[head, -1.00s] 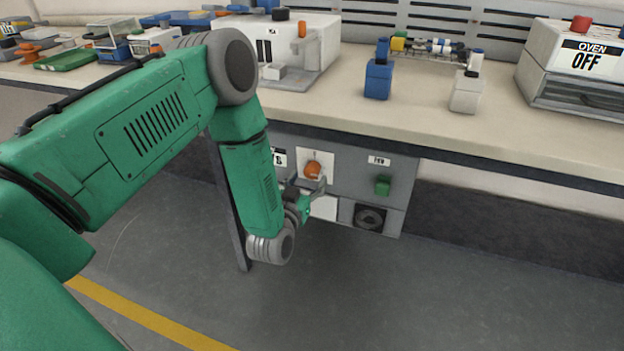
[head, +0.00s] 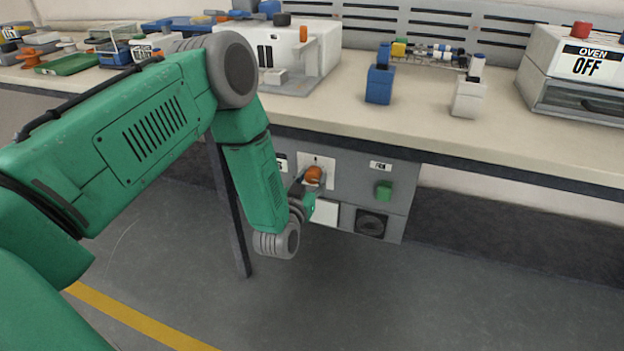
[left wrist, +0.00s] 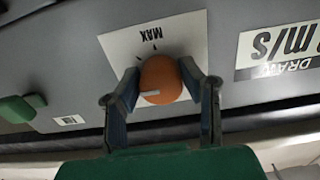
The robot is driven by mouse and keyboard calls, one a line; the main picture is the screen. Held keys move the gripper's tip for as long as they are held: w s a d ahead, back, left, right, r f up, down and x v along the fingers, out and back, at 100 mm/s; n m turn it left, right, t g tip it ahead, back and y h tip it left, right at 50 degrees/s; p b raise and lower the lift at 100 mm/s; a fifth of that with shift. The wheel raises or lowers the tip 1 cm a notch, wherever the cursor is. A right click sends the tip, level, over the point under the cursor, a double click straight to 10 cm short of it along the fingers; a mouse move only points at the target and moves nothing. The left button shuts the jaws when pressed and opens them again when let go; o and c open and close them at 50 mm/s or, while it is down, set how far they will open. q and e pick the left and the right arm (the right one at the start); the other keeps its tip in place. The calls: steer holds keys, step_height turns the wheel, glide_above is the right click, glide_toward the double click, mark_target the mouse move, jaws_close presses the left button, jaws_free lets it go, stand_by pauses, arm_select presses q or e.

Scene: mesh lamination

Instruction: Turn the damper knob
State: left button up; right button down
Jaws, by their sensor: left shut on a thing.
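The damper knob (head: 313,175) is orange and sits on a white plate on the grey panel under the bench. In the left wrist view the knob (left wrist: 161,79) has a pale pointer mark, and the white plate (left wrist: 120,50) reads MAX, upside down. My left gripper (left wrist: 162,80) has one finger on each side of the knob and is shut on it. In the head view the left gripper (head: 308,186) is partly hidden by its own wrist. My right gripper is not in view.
The bench top (head: 430,120) overhangs the panel. A dark bench leg (head: 229,210) stands left of my wrist. The floor in front is clear.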

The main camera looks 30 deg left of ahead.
arm_select(q)
steer(key=m+p, duration=0.2)
steer(key=shift+m, duration=0.4)
steer(key=shift+f+m+p, duration=0.1)
steer(key=shift+m+p, duration=0.45)
steer(key=shift+m, duration=0.85)
steer(key=shift+s, duration=0.1)
steer(key=o, duration=1.1)
steer(key=shift+f, duration=0.1)
steer(key=shift+o, duration=0.2)
steer(key=shift+a, duration=0.1)
steer(key=v, duration=1.2)
